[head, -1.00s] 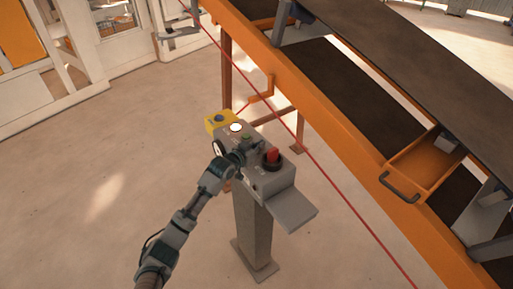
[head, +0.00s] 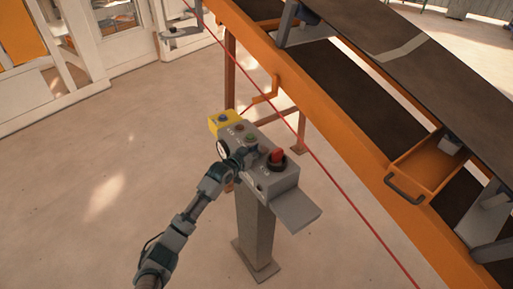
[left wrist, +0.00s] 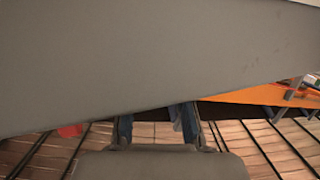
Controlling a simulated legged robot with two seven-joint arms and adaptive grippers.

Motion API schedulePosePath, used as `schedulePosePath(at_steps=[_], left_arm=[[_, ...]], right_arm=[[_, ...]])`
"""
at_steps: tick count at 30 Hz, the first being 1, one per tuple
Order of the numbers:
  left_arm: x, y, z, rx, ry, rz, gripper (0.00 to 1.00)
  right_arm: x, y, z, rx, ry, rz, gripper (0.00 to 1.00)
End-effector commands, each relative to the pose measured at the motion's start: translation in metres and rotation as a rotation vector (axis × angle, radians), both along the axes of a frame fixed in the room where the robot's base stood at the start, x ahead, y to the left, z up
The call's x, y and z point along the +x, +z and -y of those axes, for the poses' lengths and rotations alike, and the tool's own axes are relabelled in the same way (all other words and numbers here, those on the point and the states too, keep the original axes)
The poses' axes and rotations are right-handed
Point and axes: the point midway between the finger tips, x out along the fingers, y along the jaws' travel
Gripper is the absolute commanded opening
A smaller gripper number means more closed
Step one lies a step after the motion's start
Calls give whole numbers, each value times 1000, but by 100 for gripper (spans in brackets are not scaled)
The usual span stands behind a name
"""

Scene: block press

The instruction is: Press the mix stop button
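A grey control box (head: 284,180) stands on a post in the head view. Its top holds a red switch (head: 277,156), a green button (head: 250,139) and a small unlit button (head: 239,128). A yellow section at its far end carries a blue button (head: 223,118). The labels are too small to read, so I cannot tell which is the mix stop button. My left gripper (head: 244,157) is at the box's near side, close to the buttons; contact is unclear. In the left wrist view a grey surface (left wrist: 130,60) covers the fingertips. My right gripper is out of view.
An orange-framed conveyor (head: 340,125) with a dark belt runs behind and right of the box. A red cord (head: 340,188) stretches past the box on the conveyor side. The floor (head: 95,215) at the left is clear.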

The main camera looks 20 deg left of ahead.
Motion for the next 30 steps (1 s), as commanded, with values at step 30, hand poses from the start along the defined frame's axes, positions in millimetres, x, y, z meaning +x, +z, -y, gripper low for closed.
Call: schedulePosePath(at_steps=[30], left_arm=[[-81,56,-33,-4,6,1,0]], right_arm=[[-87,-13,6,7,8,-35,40]])
